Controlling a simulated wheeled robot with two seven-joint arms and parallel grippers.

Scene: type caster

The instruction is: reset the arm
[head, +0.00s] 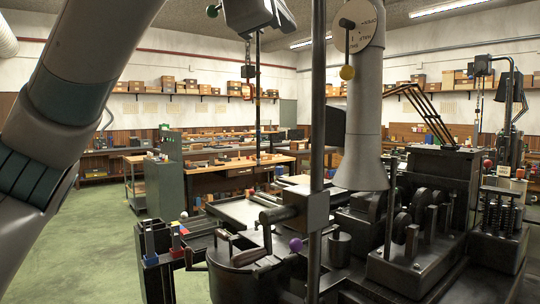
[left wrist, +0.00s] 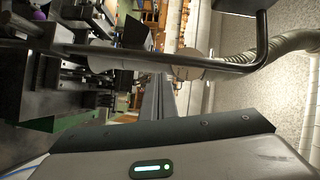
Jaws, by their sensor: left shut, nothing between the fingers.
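In the left wrist view the grey housing with a lit status light and the dark edge of my left gripper (left wrist: 165,132) fill the bottom. The gripper is shut with nothing held. My right gripper is not in view. The dark type caster (head: 425,190) stands at the centre and right of the head view, apart from the visible part of my left arm.
A vertical post (head: 317,150) and a thick grey pipe (head: 363,110) rise close in front. A round dial (head: 362,25) is near the top. A green cabinet (head: 167,180) and workbenches stand behind. The green floor (head: 110,245) at left is clear.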

